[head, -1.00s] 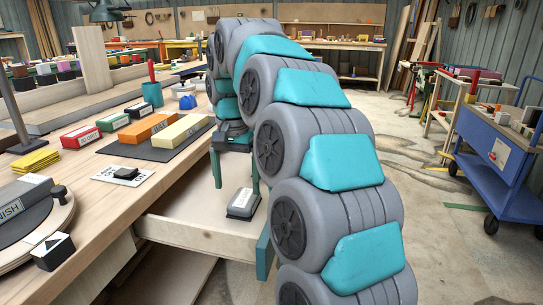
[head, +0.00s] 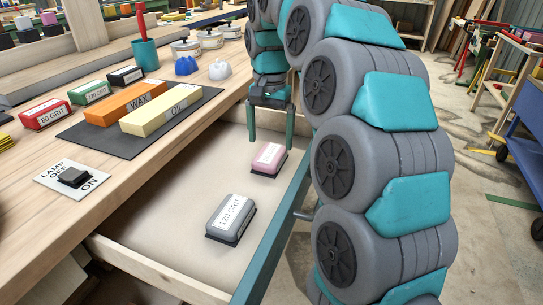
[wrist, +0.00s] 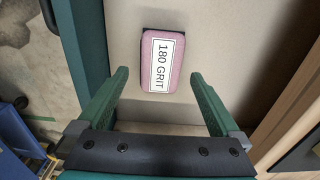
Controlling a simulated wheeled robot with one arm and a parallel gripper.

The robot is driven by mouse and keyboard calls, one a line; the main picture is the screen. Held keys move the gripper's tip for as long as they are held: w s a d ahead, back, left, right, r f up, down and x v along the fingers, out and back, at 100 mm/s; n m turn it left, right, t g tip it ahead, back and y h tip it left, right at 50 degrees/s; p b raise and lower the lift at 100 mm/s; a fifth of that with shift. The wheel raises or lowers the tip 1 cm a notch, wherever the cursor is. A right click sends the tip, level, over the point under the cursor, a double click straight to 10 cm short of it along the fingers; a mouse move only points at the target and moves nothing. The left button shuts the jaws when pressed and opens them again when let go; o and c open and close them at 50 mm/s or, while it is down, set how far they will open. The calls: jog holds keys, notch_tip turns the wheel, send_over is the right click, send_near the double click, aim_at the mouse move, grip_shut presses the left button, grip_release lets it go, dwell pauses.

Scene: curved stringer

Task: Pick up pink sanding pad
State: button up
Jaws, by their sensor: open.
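The pink sanding pad (head: 268,157) lies in the open drawer (head: 180,225), toward its far end. In the wrist view the pink pad (wrist: 162,62) reads "180 GRIT" and lies flat on the pale drawer floor, ahead of the fingertips and roughly between their lines. My gripper (head: 271,138) hangs over the drawer just above and behind the pad, fingers pointing down. In the wrist view my gripper (wrist: 158,78) is open with nothing between its fingers.
A grey pad marked "120 GRIT" (head: 231,218) lies nearer in the drawer. The drawer's teal front (head: 275,245) runs along the right. The bench holds red (head: 45,113), green (head: 89,91), orange (head: 125,102) and yellow (head: 161,115) blocks.

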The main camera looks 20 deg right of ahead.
aim_at(270, 153)
jog(key=shift+w+f+p, duration=0.15)
jog(key=shift+f+p, duration=0.2)
jog(key=shift+f, duration=2.5)
jog(key=c, duration=1.3)
jog(key=shift+r, duration=0.2)
